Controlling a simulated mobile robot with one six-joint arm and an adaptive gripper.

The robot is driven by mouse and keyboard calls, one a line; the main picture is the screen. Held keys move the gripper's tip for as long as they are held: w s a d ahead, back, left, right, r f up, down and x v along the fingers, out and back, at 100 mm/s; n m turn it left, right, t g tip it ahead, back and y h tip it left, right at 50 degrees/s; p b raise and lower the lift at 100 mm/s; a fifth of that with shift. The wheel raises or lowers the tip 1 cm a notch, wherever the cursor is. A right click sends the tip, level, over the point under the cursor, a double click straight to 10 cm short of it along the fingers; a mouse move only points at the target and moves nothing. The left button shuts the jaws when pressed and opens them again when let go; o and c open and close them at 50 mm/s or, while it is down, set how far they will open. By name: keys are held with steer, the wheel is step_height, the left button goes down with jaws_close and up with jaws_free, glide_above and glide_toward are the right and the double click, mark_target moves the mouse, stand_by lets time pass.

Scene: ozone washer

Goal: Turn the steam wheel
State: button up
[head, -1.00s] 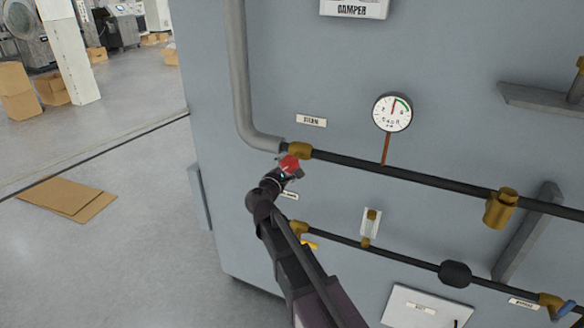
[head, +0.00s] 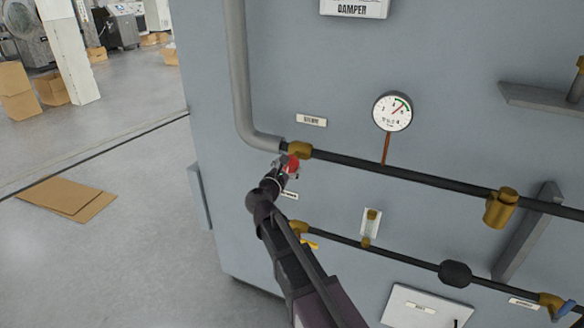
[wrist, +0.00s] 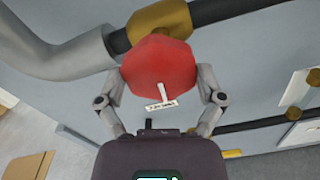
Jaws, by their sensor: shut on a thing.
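The red steam wheel (head: 292,164) sits below the brass valve (head: 299,149) on the upper pipe, under the label that seems to read STEAM (head: 312,121). In the wrist view the wheel (wrist: 160,66) fills the space between the fingers, with the brass fitting (wrist: 160,18) right behind it. My gripper (head: 286,166) is shut on the wheel, one finger on each side; it also shows in the wrist view (wrist: 160,80). My gripper partly hides the wheel in the head view. The round gauge (head: 392,112) has its red needle pointing up and right.
A lower pipe (head: 400,256) with a yellow lever (head: 311,244) runs below my gripper. A grey pipe (head: 240,75) comes down at the left of the panel. Flat cardboard (head: 68,200) lies on the open floor at left.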

steer(key=shift+s+d+f, duration=0.1)
steer(key=shift+s+d, duration=0.05)
steer(key=o, duration=0.8)
steer(key=shift+o, duration=0.2)
steer(key=v, duration=1.2)
